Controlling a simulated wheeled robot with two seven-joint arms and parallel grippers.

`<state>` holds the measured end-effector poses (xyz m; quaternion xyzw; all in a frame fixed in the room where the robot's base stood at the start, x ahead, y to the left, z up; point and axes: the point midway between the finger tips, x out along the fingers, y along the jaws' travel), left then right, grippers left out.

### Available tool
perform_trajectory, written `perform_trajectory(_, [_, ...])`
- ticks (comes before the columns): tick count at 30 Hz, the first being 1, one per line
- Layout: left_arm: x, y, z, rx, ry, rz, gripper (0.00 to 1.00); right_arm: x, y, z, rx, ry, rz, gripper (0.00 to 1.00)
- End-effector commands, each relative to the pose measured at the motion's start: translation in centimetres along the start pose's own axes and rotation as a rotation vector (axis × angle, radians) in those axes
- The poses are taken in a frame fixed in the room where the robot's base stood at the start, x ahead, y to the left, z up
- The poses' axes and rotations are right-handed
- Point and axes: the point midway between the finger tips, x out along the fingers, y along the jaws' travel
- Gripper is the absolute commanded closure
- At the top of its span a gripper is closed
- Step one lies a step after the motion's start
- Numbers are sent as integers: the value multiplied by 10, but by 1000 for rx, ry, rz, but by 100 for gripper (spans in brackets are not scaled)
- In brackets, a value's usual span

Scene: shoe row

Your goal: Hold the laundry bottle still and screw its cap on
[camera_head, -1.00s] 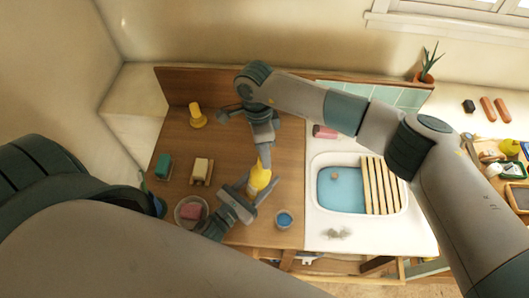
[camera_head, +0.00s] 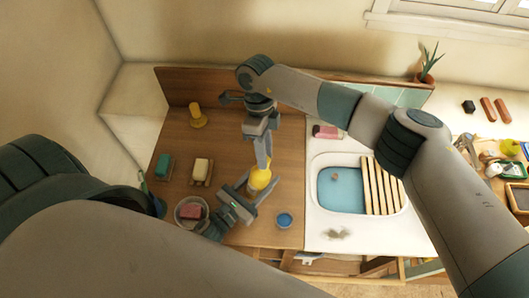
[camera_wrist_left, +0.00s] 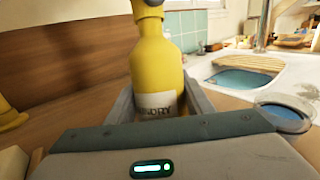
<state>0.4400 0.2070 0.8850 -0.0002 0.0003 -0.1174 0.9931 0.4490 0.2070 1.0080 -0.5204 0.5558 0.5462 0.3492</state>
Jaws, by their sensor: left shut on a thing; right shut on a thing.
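The yellow laundry bottle (camera_head: 260,181) stands upright on the wooden counter. My left gripper (camera_head: 257,188) is shut around its body from the front left, one finger on each side. In the left wrist view the bottle (camera_wrist_left: 158,72) shows upright between the fingers, with its white label partly hidden by the gripper. My right gripper (camera_head: 262,164) points down from above and is shut at the bottle's top. The cap is largely hidden there. A dark grey piece (camera_wrist_left: 148,6) at the bottle's mouth is cut off by the frame; I cannot tell whether it is cap or finger.
A bowl with a pink bar (camera_head: 191,212) is close to my left gripper. A blue cup (camera_head: 284,220) stands right of the bottle. A yellow object (camera_head: 197,116), a green brush (camera_head: 164,167) and a cream block (camera_head: 202,170) are leftward. The sink (camera_head: 339,190) is right.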

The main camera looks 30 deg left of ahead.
Motion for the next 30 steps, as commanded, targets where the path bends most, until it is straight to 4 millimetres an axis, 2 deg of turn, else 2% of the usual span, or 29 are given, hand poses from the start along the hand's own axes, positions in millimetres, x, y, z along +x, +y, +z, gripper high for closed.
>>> perform_trajectory(10, [0,0,1,0,-2,0,86,0,0,0,30,1,8,95])
perform_trajectory(20, [0,0,1,0,-2,0,86,0,-1,0,282,1,76,95])
perform_trajectory(30, [0,0,1,0,-2,0,86,0,-1,0,302,1,82,95])
